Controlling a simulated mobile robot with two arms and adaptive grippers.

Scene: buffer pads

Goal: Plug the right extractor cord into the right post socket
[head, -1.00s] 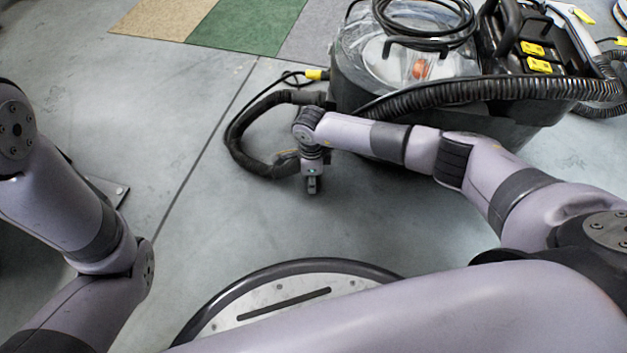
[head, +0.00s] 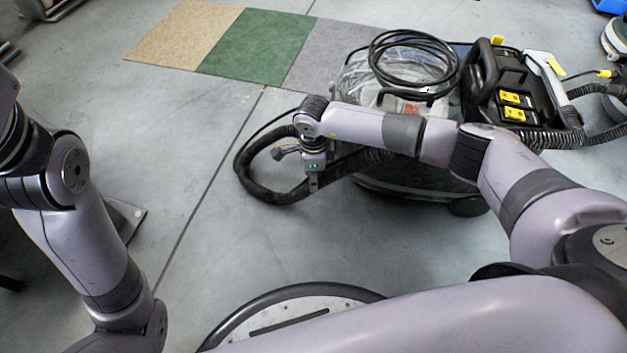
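The extractor (head: 425,178) stands on the floor right of centre, with a clear tank top and a black cord (head: 413,36) coiled on it. Its ribbed black hose (head: 262,185) loops on the floor to the left. A thin black cord runs beside the hose loop; its end is hidden behind my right wrist. My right gripper (head: 313,186) points down in front of the hose loop, with nothing visible in it. Its fingers are too small to tell whether they are open. My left arm is at the left, its gripper out of frame. No post socket is visible.
Beige, green and grey carpet squares (head: 258,45) lie behind. A second machine with a yellow plug (head: 604,73) on a cord is at the right. A grey plate (head: 122,216) is on the floor near my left arm. The floor left of the hose is clear.

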